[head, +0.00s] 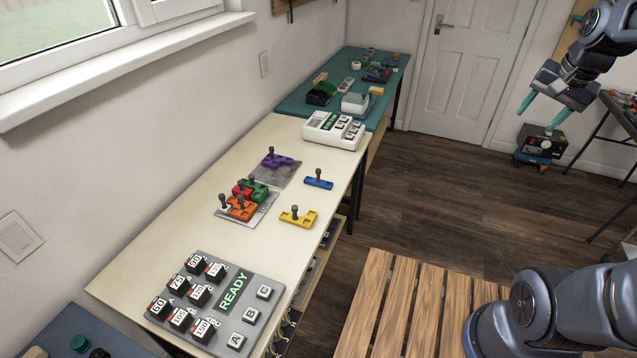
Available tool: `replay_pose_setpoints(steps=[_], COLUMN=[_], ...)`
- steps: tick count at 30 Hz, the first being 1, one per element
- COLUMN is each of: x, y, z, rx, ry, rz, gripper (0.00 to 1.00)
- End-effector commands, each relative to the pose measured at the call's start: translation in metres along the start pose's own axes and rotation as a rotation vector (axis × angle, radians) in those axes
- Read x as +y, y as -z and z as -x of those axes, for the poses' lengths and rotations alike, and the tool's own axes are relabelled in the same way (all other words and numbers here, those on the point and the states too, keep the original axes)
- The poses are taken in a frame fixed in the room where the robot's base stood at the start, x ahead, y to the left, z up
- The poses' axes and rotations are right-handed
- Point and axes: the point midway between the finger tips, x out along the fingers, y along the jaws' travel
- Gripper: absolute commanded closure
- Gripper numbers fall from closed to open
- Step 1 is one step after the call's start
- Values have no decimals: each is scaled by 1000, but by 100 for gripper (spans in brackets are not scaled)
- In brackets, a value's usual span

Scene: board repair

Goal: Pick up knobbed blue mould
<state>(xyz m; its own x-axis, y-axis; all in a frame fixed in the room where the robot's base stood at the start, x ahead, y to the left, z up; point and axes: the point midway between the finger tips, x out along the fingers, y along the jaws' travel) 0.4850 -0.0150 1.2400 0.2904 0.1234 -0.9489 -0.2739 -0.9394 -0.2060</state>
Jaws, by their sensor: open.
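The knobbed blue mould (318,183) lies on the cream table near its right edge, its dark knob standing upright. My gripper (541,116) is at the upper right, with teal fingers apart and nothing between them. It hangs over the dark floor area, well away from the table and the blue mould.
A yellow knobbed mould (298,219) lies nearer on the table (190,240). A purple one (277,161) sits on a grey plate; red, green and orange ones (241,210) cluster on another plate. A READY panel (262,284) is in front; a white device (333,133) stands behind.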

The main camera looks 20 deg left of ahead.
Motion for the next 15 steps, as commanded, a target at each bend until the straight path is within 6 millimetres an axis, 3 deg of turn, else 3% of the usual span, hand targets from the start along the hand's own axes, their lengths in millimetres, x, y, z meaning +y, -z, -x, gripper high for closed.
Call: replay_pose_setpoints(steps=[7,15], x=[-66,-143], y=[32,50], z=[-33,-80], rx=[-78,-148], ry=[7,-20], rz=[-178,-377], gripper=[45,45])
